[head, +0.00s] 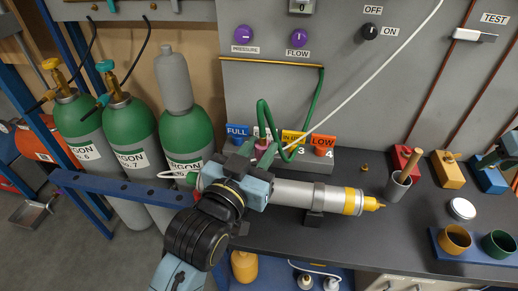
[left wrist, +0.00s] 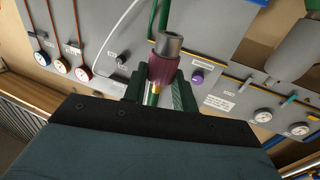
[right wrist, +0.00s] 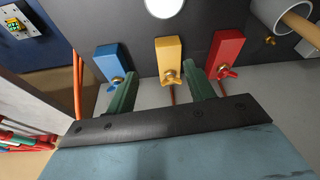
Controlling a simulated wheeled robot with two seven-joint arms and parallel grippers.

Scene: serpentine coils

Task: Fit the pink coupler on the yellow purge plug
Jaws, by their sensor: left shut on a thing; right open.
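The pink coupler (left wrist: 163,68) has a grey metal collar at its end. My left gripper (left wrist: 158,88) is shut on it and holds it up in front of the panel. In the head view the coupler (head: 262,147) is partly hidden by the gripper, next to a green hose (head: 308,122). A yellow block with a brass fitting (right wrist: 170,52), seemingly the yellow purge plug, stands between a blue and a red block; it also shows in the head view (head: 446,172).
The red block (head: 402,160) and blue block (head: 488,178) flank the yellow one. A grey cup with a wooden handle (head: 397,187) stands close by. Gas cylinders stand at left.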

